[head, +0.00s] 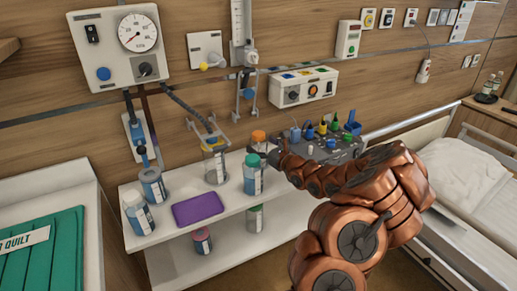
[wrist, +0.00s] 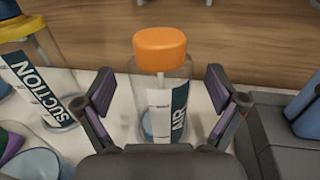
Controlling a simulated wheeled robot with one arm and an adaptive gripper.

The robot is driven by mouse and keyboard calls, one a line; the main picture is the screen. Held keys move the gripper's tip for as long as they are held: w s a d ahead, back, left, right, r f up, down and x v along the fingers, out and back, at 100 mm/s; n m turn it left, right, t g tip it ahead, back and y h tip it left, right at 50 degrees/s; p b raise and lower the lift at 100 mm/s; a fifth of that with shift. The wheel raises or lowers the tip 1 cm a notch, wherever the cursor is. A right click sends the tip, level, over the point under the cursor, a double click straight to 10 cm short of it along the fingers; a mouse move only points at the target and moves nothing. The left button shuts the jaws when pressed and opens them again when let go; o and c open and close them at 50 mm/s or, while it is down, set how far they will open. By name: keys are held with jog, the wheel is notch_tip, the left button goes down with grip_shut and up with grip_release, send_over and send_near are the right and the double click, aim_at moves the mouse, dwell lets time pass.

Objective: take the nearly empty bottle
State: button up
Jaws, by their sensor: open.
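A clear bottle with an orange cap (wrist: 160,52) and a white-and-teal label stands upright on the white shelf; only a little pale liquid shows low in it. My gripper (wrist: 162,98) is open, with one finger on each side of this bottle and visible gaps on both sides. In the head view the bottle's orange cap (head: 259,136) shows just beyond my gripper (head: 277,158), its body mostly hidden. A teal-capped bottle (head: 252,180) with blue contents stands in front of it. A white-capped bottle (head: 137,215) with blue contents stands farther left.
A suction jar (head: 214,165) stands left of the orange-capped bottle. A purple tray (head: 198,208) lies on the shelf (head: 175,240). A grey caddy (head: 335,148) with coloured items stands close on the right. Pink-capped (head: 202,242) and green-capped (head: 255,220) bottles stand on the lower shelf.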

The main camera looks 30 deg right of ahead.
jog(key=shift+w, duration=0.75)
jog(key=c, duration=1.3)
jog(key=shift+r, duration=0.1)
